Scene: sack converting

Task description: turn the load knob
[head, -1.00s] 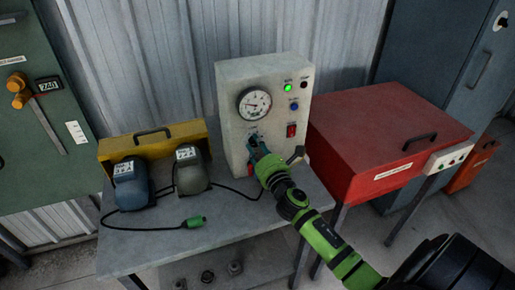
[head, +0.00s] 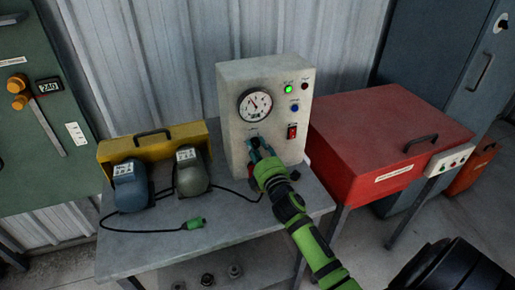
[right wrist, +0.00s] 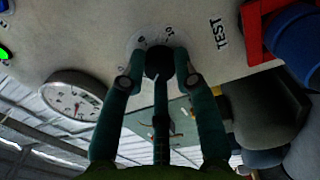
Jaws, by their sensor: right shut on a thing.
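The load knob (right wrist: 158,62) is a dark round knob on a pale numbered dial on the front of the grey test box (head: 231,90). My right gripper (head: 254,146) is at the box front, below the gauge, and hides the knob in the head view. In the right wrist view its teal fingers (right wrist: 159,72) close on the knob from both sides. The round gauge (head: 255,105) above has a needle pointing up and left; it also shows in the right wrist view (right wrist: 73,97). My left gripper is not in view.
A green lamp (head: 288,89), blue button (head: 295,108) and red switch (head: 291,131) sit right of the gauge. Two motor-like units, blue-grey (head: 130,187) and olive (head: 191,173), stand left on the table (head: 165,243). A red chest (head: 385,130) stands close on the right.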

